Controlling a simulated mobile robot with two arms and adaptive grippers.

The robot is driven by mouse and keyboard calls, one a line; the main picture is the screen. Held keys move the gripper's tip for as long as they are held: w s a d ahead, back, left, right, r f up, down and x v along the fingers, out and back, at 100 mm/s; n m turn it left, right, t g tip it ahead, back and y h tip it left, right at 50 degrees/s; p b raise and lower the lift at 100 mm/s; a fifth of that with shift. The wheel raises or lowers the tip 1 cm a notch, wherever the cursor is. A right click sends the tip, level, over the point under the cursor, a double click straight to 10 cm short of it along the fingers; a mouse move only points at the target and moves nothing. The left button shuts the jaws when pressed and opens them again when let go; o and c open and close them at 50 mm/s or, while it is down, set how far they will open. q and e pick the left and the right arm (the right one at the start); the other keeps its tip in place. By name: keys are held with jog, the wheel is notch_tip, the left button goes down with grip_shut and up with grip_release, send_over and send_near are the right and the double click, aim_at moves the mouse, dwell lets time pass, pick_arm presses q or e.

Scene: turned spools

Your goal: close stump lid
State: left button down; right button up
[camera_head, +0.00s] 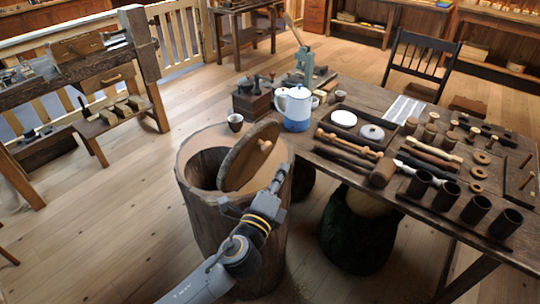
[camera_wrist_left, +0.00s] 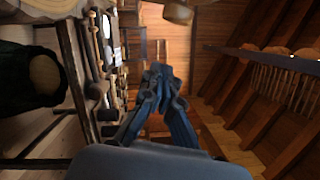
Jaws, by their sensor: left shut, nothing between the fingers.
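The hollow stump (camera_head: 232,240) stands on the floor at the near left corner of the workbench. Its round wooden lid (camera_head: 238,162) is tilted up steeply, and the dark inside of the stump shows to its left. A small pale knob (camera_head: 266,146) sits on the lid's face. My left gripper (camera_head: 281,176) is shut and empty, by the lower right edge of the lid; I cannot tell whether it touches. In the left wrist view its fingers (camera_wrist_left: 158,84) meet. My right gripper is in neither view.
The workbench (camera_head: 335,165) to the right carries a blue-and-white pot (camera_head: 297,108), a small dark cup (camera_head: 235,122) near the stump, and several turned pieces. A dark sack (camera_head: 357,240) stands under it. Floor left of the stump is clear.

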pick_arm(q)
jog(key=shift+w+a+r+p, duration=0.3)
jog(key=shift+w+a+p, duration=0.1)
jog(key=shift+w+a, duration=0.4)
jog(key=shift+w+a+r+p, duration=0.35)
jog(key=shift+w+a, duration=0.25)
jog(key=shift+w, duration=0.25)
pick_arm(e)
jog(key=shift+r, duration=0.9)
